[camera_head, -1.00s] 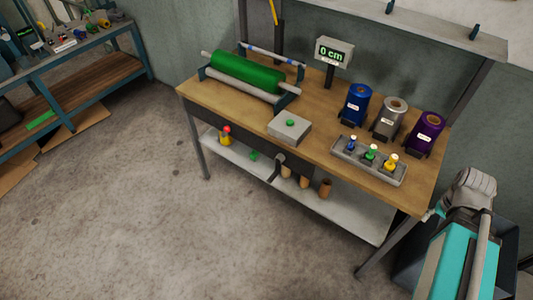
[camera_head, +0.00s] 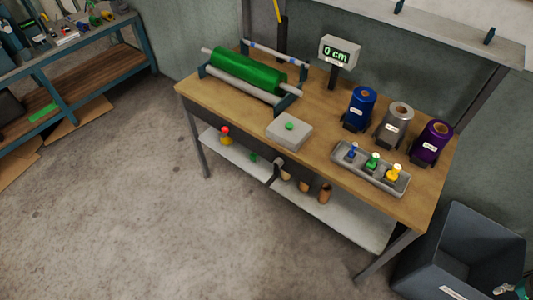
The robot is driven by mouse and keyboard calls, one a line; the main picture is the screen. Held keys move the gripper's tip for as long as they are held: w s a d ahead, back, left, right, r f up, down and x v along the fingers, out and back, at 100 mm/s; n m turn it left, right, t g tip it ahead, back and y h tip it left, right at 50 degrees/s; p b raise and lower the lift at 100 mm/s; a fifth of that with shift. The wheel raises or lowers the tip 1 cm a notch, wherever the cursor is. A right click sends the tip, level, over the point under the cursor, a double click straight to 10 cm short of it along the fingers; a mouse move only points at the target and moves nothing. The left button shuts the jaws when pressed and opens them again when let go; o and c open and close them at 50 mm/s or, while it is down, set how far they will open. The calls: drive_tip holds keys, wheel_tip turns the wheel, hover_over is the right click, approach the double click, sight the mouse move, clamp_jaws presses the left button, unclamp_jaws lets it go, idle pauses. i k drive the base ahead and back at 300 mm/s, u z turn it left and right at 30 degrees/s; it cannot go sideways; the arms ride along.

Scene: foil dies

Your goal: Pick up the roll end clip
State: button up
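I cannot single out the roll end clip for certain. A small green piece (camera_head: 253,157) lies on the lower shelf and is too small to make out. A green roll (camera_head: 248,71) sits in a cradle with blue end brackets at the workbench's back left. Blue (camera_head: 361,105), grey (camera_head: 395,122) and purple (camera_head: 431,142) rolls stand on the bench's right side. My gripper's fingers do not show. Only a small teal and grey part, probably of my arm, shows at the bottom right corner.
The wooden workbench (camera_head: 228,108) carries a "0 cm" display (camera_head: 340,53), a grey button box (camera_head: 290,130) and a tray (camera_head: 370,180) of three coloured stamp-like pieces. The lower shelf (camera_head: 330,220) holds brown cylinders. A dark bin (camera_head: 477,232) stands at right. The floor (camera_head: 130,215) is clear.

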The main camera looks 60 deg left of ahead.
sight(252, 155)
drive_tip(key=z, duration=0.35)
drive_tip(key=k, duration=1.2)
drive_tip(key=u, duration=1.7)
drive_tip(key=i, duration=0.2)
drive_tip(key=u, duration=0.15)
